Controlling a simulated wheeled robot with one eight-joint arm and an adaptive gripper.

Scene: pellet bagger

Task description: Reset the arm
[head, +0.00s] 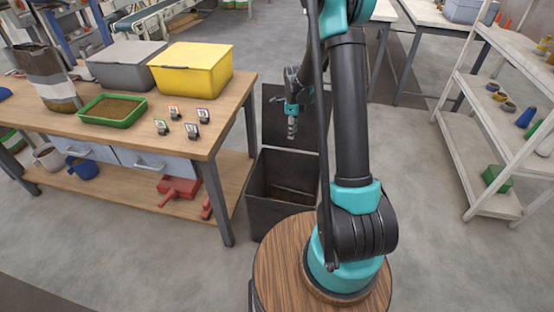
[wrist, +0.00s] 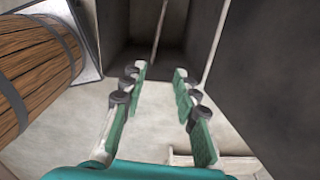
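My arm reaches forward and down from its round wooden base. My gripper (head: 291,128) hangs above the dark open bin (head: 278,215) in the head view, pointing downward. In the wrist view my gripper (wrist: 160,72) has its two green-padded fingers spread wide apart, with nothing between them. The bin's dark inside (wrist: 185,45) shows beyond the fingertips, with a thin pale line in it that I cannot identify.
A wooden workbench (head: 215,123) on the left holds a yellow box (head: 190,75), a grey box (head: 122,68), a green tray of pellets (head: 112,118), small tagged items and a pellet bag (head: 45,75). White shelves (head: 480,120) stand right.

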